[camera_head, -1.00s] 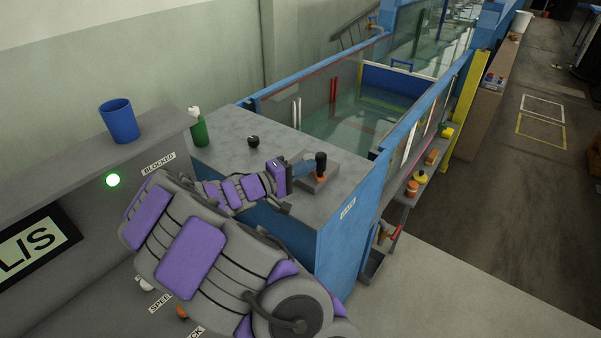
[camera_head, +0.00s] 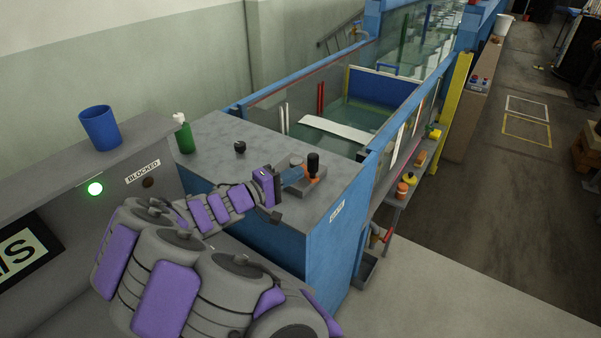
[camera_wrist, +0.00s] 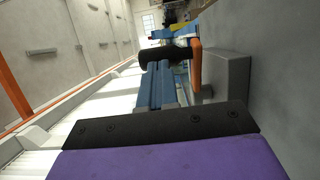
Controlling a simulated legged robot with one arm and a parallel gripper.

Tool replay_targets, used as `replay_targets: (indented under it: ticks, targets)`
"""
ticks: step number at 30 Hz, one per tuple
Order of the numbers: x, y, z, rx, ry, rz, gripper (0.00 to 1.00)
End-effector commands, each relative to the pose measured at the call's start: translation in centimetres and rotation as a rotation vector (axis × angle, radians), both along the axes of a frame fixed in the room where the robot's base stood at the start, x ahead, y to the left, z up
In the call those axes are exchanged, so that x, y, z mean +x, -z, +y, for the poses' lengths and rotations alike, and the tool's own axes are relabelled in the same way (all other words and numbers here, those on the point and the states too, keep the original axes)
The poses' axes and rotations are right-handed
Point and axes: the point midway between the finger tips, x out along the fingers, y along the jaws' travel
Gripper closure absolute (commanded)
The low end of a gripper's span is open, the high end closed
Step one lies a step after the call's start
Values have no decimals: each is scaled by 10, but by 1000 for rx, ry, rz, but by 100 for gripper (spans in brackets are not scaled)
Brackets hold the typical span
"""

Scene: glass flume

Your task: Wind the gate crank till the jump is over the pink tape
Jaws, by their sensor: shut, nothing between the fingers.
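The gate crank has an upright black handle (camera_head: 313,162) and an orange arm, on a grey base (camera_head: 312,186) on the bench top near the "GATE" label (camera_head: 338,212). My gripper (camera_head: 297,174) is shut and empty, its blue fingers close to the left side of the crank. In the wrist view the black handle (camera_wrist: 170,54) and orange arm (camera_wrist: 196,68) lie just beyond the fingers (camera_wrist: 167,88); I cannot tell whether they touch. A white band (camera_head: 338,129) crosses the flume (camera_head: 262,86); I cannot tell whether it is the jump.
A black knob (camera_head: 239,147) and a green bottle (camera_head: 184,136) stand on the bench. A shelf with several small items (camera_head: 410,180) runs along the flume.

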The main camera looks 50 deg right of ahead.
Motion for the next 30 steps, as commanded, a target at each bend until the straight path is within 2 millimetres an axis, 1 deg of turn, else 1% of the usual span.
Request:
replay_targets:
  ticks: [1, 6, 9, 15, 21, 28, 30]
  targets:
    - [5, 0, 10, -2, -4, -2, 100]
    - [11, -2, 45, 0, -7, 2, 100]
    - [13, -1, 62, 1, -7, 2, 100]
    - [15, 0, 88, 3, -3, -1, 100]
    - [17, 0, 105, 1, -3, 0, 100]
    - [16, -1, 107, 1, 0, -1, 100]
    - [12, -2, 105, 10, 11, -4, 100]
